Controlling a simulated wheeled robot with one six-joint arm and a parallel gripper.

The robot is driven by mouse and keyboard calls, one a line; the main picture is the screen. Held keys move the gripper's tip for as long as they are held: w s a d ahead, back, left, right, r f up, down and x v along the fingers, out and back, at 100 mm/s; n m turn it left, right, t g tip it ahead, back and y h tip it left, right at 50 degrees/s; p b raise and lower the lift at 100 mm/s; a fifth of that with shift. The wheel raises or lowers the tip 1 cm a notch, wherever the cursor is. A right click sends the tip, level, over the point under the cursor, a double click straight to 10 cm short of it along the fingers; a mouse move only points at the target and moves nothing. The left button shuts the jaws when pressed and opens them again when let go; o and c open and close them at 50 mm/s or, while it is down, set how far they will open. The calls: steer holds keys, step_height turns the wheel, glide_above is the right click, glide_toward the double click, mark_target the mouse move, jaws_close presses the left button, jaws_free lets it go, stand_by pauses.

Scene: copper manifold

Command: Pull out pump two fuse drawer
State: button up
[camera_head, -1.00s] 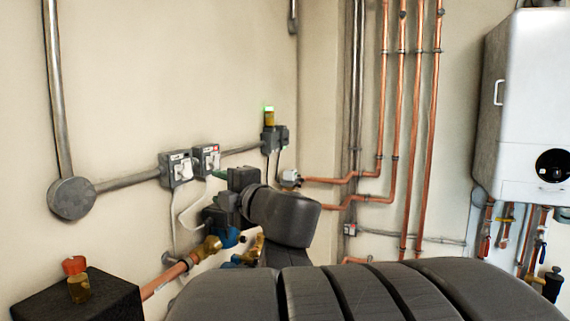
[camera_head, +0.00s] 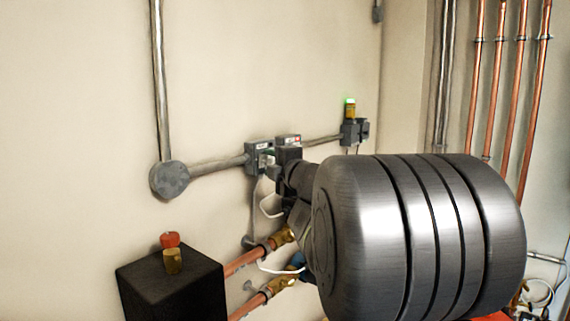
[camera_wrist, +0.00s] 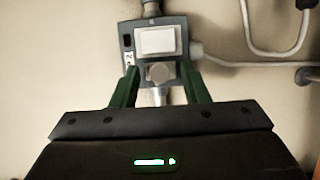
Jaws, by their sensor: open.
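A grey fuse unit (camera_wrist: 128,32) with a pale front plate (camera_wrist: 158,40) fills the top middle of the wrist view. A small grey block, apparently its fuse drawer (camera_wrist: 159,74), sticks out below the plate. A white label (camera_wrist: 129,59) beside it has dark marks that may be a 2. My gripper (camera_wrist: 159,70) is open, its green fingers on either side of the block; I cannot tell whether they touch it. In the head view, my gripper (camera_head: 271,157) is at the left grey unit (camera_head: 253,157); a second unit (camera_head: 289,140) is just right, partly hidden.
A grey conduit (camera_head: 215,165) runs left to a round box (camera_head: 168,180). Copper pipes with brass valves (camera_head: 283,237) lie below the units. A black box (camera_head: 172,284) stands at lower left. A device with a green light (camera_head: 350,125) is on the wall further right.

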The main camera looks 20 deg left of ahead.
steer(key=shift+w+a, duration=0.15)
steer(key=shift+w, duration=0.05)
jaws_close()
steer(key=d, duration=0.1)
steer(key=s+d+p, duration=0.1)
steer(key=shift+d+f, duration=0.1)
steer(key=shift+d, duration=0.3)
jaws_free()
steer(key=shift+s+d, duration=0.1)
steer(key=shift+d, duration=0.05)
steer(key=v, duration=1.3)
steer(key=shift+s+d+b, duration=0.25)
steer(key=shift+d+b, duration=0.05)
steer(key=shift+b, duration=0.1)
